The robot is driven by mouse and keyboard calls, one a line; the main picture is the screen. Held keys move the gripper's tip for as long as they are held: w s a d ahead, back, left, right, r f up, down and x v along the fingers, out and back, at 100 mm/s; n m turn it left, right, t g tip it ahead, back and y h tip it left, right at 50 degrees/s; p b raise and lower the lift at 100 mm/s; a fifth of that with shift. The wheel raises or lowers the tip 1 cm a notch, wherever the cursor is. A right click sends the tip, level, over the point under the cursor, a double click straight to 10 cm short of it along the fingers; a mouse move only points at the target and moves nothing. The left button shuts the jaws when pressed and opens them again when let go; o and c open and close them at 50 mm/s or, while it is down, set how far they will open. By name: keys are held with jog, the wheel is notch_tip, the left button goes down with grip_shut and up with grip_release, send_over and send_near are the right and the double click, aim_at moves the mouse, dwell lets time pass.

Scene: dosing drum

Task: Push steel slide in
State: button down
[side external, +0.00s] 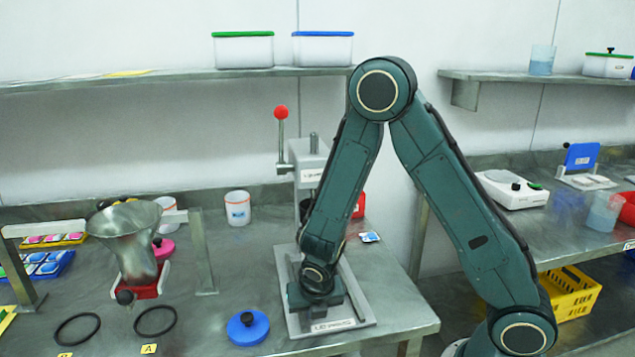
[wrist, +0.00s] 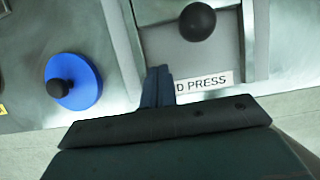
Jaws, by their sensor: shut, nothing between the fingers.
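The steel slide (wrist: 166,48) is a flat grey plate lying between two rails, with a round black knob (wrist: 197,21) on it. Its front carries a white label reading "D PRESS", partly covered by my fingers. My gripper (wrist: 158,84) is shut and empty, with its fingertips at the slide's front edge, left of the label. I cannot tell whether they touch it. In the side view my gripper (side external: 318,296) is low over the front of the press base (side external: 362,313), hiding much of the slide. The press column (side external: 310,168) with a red-ball lever stands behind.
A blue disc with a black-topped knob (side external: 247,328) lies left of the press base. A steel funnel (side external: 126,240) on a stand and two black rings (side external: 155,321) are further left. A white cup (side external: 237,208) stands behind. The bench's front edge is close.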

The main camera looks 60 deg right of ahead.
jog(key=shift+w+d+f, duration=0.1)
jog(key=shift+w+d, duration=1.35)
jog(key=shift+w+d, duration=1.8)
jog(key=shift+s+a, duration=0.35)
jog(key=shift+a, duration=0.1)
jog(key=s+a, duration=0.2)
jog(key=shift+s+a, duration=0.3)
jog(key=v, duration=0.9)
jog(key=shift+r, duration=0.45)
